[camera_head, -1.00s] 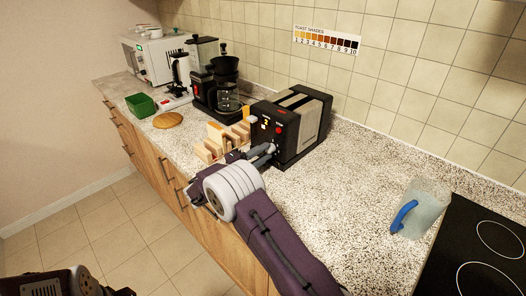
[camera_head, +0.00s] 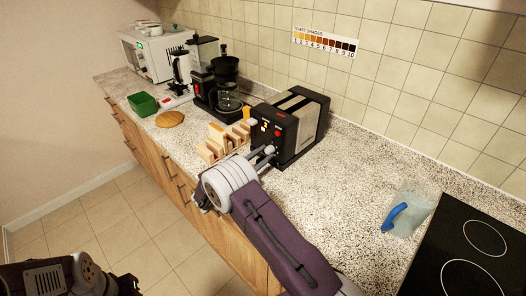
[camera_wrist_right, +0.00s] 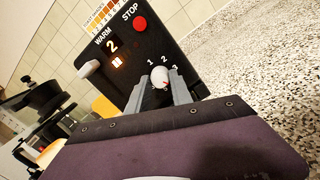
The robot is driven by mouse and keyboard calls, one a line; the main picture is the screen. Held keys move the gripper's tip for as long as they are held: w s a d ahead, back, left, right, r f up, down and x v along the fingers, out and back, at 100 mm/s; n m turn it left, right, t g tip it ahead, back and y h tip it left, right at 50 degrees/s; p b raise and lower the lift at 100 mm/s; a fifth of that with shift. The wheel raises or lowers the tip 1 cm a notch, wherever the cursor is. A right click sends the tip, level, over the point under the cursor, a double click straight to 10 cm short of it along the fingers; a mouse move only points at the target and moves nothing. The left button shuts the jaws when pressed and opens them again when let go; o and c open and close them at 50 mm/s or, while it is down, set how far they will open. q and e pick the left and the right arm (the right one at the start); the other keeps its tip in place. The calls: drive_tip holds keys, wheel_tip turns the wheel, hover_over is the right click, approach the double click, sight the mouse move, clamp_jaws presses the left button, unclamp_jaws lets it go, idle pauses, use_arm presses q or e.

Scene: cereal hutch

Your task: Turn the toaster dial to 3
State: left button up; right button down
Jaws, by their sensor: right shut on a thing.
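My right gripper (camera_wrist_right: 163,92) is shut on the dial, one finger on each side. In the head view the right gripper (camera_head: 264,153) reaches the toaster's front. Which number the dial points to is unclear.
A wooden rack (camera_head: 222,142) stands close left of the toaster and my right gripper. A coffee maker (camera_head: 222,88) is behind it. A jug with a blue handle (camera_head: 410,214) stands right, by the hob (camera_head: 462,250). Counter between toaster and jug is clear.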

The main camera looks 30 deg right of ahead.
drive_tip(key=n+p, duration=0.3)
drive_tip(key=n, duration=0.2)
drive_tip(key=shift+r+n+t, duration=0.1)
drive_tip(key=shift+n+t, duration=0.2)
drive_tip(key=shift+n, duration=0.1)
drive_tip(key=shift+n+y+p, duration=0.3)
drive_tip(key=shift+n+p, duration=0.6)
drive_tip(key=shift+n, duration=1.2)
drive_tip(key=c, duration=1.1)
unclamp_jaws()
drive_tip(key=shift+c, duration=0.2)
drive_tip(key=b+v, duration=0.1)
drive_tip(key=v, duration=0.7)
drive_tip(key=shift+s+a+b, duration=0.2)
drive_tip(key=shift+a+b, duration=0.15)
drive_tip(key=shift+s+a, duration=0.1)
drive_tip(key=shift+a, duration=0.05)
